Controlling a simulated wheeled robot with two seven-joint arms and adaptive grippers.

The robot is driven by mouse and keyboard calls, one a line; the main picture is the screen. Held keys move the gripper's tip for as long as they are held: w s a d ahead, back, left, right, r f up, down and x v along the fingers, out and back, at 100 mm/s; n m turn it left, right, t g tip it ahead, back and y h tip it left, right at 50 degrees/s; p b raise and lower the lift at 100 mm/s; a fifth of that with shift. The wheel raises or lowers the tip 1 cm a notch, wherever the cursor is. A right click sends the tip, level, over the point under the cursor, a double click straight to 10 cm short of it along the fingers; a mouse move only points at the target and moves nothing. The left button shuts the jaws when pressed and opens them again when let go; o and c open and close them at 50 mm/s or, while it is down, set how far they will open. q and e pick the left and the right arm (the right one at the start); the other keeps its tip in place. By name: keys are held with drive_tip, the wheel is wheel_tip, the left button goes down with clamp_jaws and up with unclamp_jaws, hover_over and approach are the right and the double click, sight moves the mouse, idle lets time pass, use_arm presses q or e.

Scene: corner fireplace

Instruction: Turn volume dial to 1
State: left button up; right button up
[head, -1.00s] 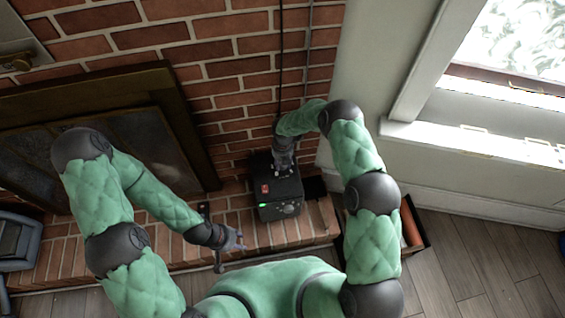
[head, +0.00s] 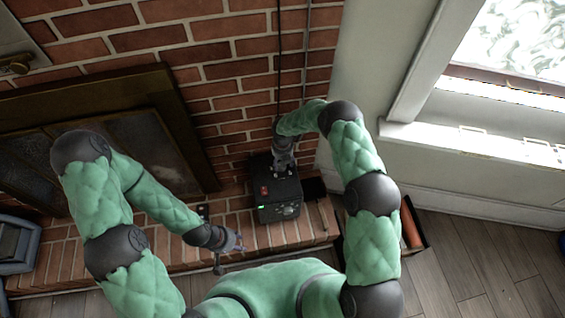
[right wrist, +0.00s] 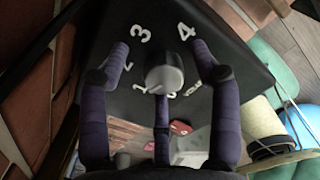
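A black box (head: 278,207) stands on the brick hearth, with a red part (head: 264,190) and a small green light on it. The grey volume dial (right wrist: 165,74) is on its top; white numerals ring it, with 2, 3 and 4 readable. The dial's exact setting is unclear. My right gripper (head: 284,165) is over the back of the box and hides the dial in the head view. In the right wrist view its fingers (right wrist: 160,62) are apart, either side of the dial, with visible gaps. My left gripper (head: 238,242) hangs left of the box; its opening is too small to tell.
The brick wall (head: 230,45) is close behind the box, with a cable running up it. A dark fireplace frame (head: 185,130) is at the left. A dark crate (head: 420,240) with an orange item stands right of the hearth.

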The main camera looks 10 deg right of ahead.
drive_tip(key=shift+s+a, duration=0.1)
drive_tip(key=shift+r, duration=0.15)
wheel_tip(320, 180, up, 12)
drive_tip(key=shift+f, duration=0.2)
idle(0.4)
